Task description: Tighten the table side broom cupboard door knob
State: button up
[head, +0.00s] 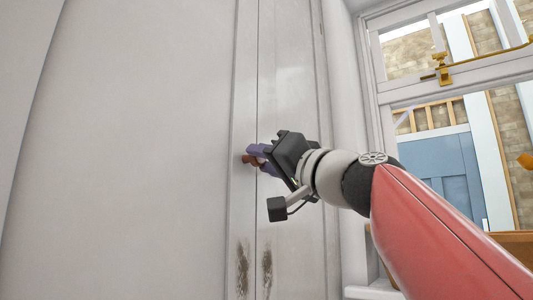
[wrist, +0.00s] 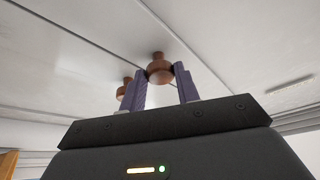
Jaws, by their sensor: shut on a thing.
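Two brown, turned wooden knobs sit on the pale cupboard doors in the wrist view. One knob (wrist: 159,70) is between the two purple fingers of my gripper (wrist: 163,78), which is shut on it. The other knob (wrist: 122,90) is just to the left, partly hidden behind the left finger. In the head view my gripper (head: 259,158) reaches the cupboard door (head: 285,70) near the vertical seam. A brown knob (head: 248,159) shows at its fingertips; I cannot tell which of the two it is. No table is in view, so which knob is table side is unclear.
A wide white panel (head: 140,150) fills the left of the head view. Dark worn marks (head: 243,268) lie low beside the seam. A white-framed window (head: 440,95) with a brass latch (head: 443,70) stands to the right, behind my arm.

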jog(key=m+h+p, duration=0.1)
jog(key=m, duration=0.1)
jog(key=m+h+p, duration=0.1)
jog(key=shift+s+a+r+m+t, duration=0.1)
jog(key=shift+r+m+t, duration=0.1)
jog(key=shift+m+t, duration=0.15)
jog(key=shift+f+m, duration=0.1)
jog(key=shift+m, duration=0.15)
jog(key=o, duration=1)
jog(key=shift+s, duration=0.1)
jog(key=b+v, duration=0.2)
jog(key=v, duration=0.5)
jog(key=shift+s+d+f, duration=0.1)
jog(key=shift+s+d, duration=0.15)
jog(key=shift+d, duration=0.05)
